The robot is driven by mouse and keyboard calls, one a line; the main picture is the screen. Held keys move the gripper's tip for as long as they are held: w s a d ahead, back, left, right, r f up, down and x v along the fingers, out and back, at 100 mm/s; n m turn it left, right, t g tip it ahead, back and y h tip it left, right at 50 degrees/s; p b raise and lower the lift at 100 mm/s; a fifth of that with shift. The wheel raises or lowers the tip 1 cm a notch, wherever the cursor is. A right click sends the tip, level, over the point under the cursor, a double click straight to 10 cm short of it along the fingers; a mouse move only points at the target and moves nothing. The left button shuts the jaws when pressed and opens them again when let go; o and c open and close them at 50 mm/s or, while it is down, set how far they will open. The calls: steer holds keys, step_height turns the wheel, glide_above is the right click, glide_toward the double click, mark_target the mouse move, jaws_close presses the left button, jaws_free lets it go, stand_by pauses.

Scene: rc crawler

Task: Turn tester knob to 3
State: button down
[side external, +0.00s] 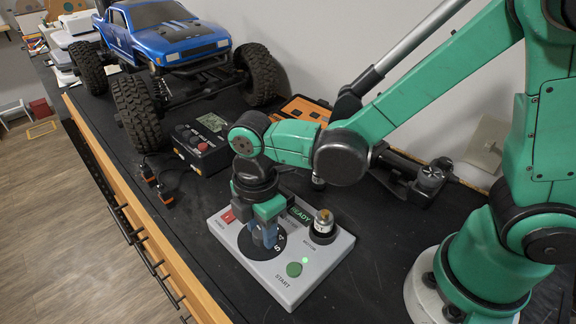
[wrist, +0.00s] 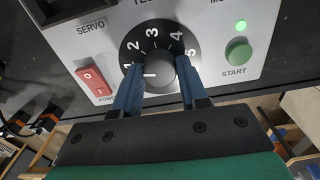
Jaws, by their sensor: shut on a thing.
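The tester is a light grey box (side external: 322,262) on the dark bench, with its face also in the wrist view (wrist: 105,28). Its grey knob (wrist: 160,74) sits in the middle of a black dial (wrist: 157,38) with white numbers 1 to 5. In the wrist view, 3 is at the top of the dial. My gripper (side external: 265,238) points down onto the dial, its blue fingers on either side of the knob, shut on it (wrist: 160,70). The fingers hide the knob in the side view. I cannot clearly read where the knob points.
The tester also has a red power switch (wrist: 93,80), a green START button (wrist: 238,52), a lit green lamp (wrist: 241,25) and a motor (side external: 323,223). A black box (side external: 200,148) and a blue crawler (side external: 165,37) stand behind. The bench's front edge is at left.

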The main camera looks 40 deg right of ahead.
steer(key=m, duration=1.1)
steer(key=shift+m, duration=2.1)
steer(key=shift+c, duration=2.3)
jaws_free()
